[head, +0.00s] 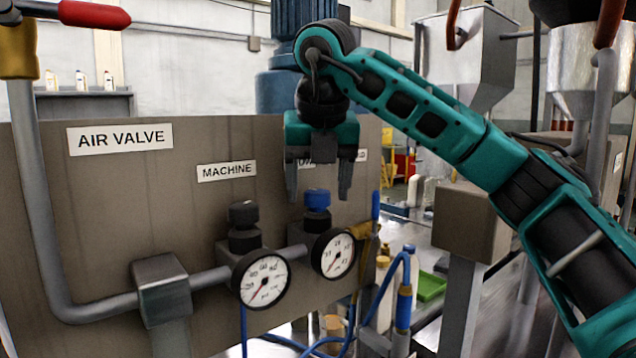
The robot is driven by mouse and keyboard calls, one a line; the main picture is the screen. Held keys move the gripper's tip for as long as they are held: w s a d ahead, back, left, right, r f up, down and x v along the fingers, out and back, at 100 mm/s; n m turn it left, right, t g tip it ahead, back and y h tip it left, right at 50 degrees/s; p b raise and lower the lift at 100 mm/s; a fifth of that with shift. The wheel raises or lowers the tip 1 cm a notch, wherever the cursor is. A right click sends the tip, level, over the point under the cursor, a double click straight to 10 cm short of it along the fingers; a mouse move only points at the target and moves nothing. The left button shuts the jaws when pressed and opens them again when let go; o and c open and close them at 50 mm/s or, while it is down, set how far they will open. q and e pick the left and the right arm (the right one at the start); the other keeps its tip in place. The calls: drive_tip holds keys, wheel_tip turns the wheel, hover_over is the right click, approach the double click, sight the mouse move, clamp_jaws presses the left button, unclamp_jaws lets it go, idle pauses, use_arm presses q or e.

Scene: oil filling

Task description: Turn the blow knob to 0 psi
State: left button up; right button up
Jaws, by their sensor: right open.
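A blue knob (317,199) sits on a dark fitting on the grey panel, above the right-hand gauge (333,254). The label above it is mostly hidden by my gripper, so I cannot read it. My right gripper (318,194) points down, open, with one finger on each side of the blue knob in the picture. I cannot tell how near the fingers are to it in depth. A black knob (243,213) stands to the left, under the "MACHINE" label (227,171) and above the left-hand gauge (262,279). My left gripper is not in view.
A grey pipe (210,278) runs along the panel (130,225) to the gauges. A red-handled valve (95,14) is at the upper left, near the "AIR VALVE" label (119,138). Blue hoses (385,290) hang at the right. Metal hoppers (475,60) stand behind my right arm.

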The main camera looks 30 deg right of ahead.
drive_tip(key=c, duration=1.1)
drive_tip(key=shift+o, duration=0.2)
drive_tip(key=shift+n, duration=0.3)
drive_tip(key=n+y, duration=0.1)
drive_tip(key=n, duration=0.1)
drive_tip(key=n+y, duration=0.1)
drive_tip(key=n, duration=0.1)
drive_tip(key=shift+d+n+t, duration=0.15)
drive_tip(key=shift+n+t, duration=0.15)
drive_tip(key=n+y, duration=0.2)
drive_tip(key=n, duration=0.3)
drive_tip(key=shift+d, duration=0.15)
drive_tip(key=n+g+y, duration=0.1)
drive_tip(key=n, duration=0.4)
drive_tip(key=shift+w+d+n+g+y, duration=0.1)
drive_tip(key=shift+n+g+y, duration=0.3)
drive_tip(key=n+g, duration=0.1)
drive_tip(key=n, duration=0.4)
drive_tip(key=shift+w+r+g+y, duration=0.1)
drive_tip(key=shift+g+y, duration=0.3)
